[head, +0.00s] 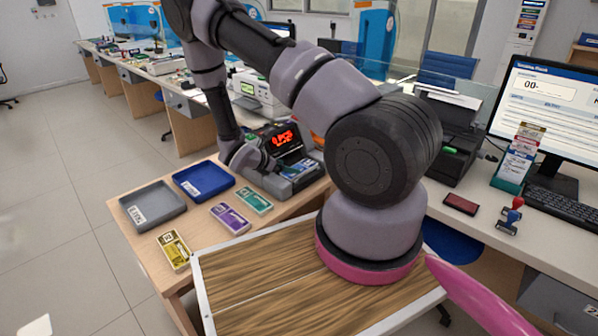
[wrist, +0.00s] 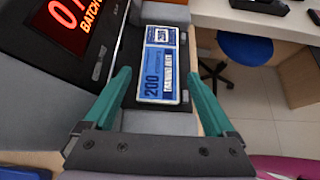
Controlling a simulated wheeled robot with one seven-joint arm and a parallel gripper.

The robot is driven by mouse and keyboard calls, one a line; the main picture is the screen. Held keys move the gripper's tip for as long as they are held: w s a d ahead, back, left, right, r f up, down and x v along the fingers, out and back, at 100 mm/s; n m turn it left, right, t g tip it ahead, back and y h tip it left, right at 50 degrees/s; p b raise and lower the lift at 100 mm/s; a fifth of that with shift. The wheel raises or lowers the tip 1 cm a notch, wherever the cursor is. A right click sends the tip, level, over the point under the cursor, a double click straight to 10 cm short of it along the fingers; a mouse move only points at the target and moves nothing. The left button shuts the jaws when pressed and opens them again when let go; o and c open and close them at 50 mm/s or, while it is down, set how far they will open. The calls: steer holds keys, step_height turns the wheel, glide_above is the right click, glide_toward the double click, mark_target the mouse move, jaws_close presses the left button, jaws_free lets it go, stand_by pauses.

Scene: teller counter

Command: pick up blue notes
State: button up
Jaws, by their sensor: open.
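The blue notes (wrist: 162,65) are a banded bundle marked 200. They lie on the dark tray of the note counting machine (wrist: 75,40), below its red display. In the head view the blue notes (head: 297,168) show only in part beside my gripper (head: 275,172). In the wrist view my gripper (wrist: 160,100) is open, with its two green fingers apart on either side of the near end of the bundle. The fingers do not visibly touch the notes.
A grey tray (head: 153,205) and a blue tray (head: 203,180) stand on the left of the wooden counter. Purple notes (head: 230,218), green notes (head: 254,200) and yellow notes (head: 174,251) lie nearby. A monitor (head: 545,105) and a stamp (head: 511,215) are at right.

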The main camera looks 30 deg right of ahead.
steer(key=x, duration=0.5)
steer(key=shift+w+d+f, duration=0.1)
steer(key=shift+d+f, duration=0.1)
steer(key=shift+d, duration=0.05)
steer(key=c, duration=1.3)
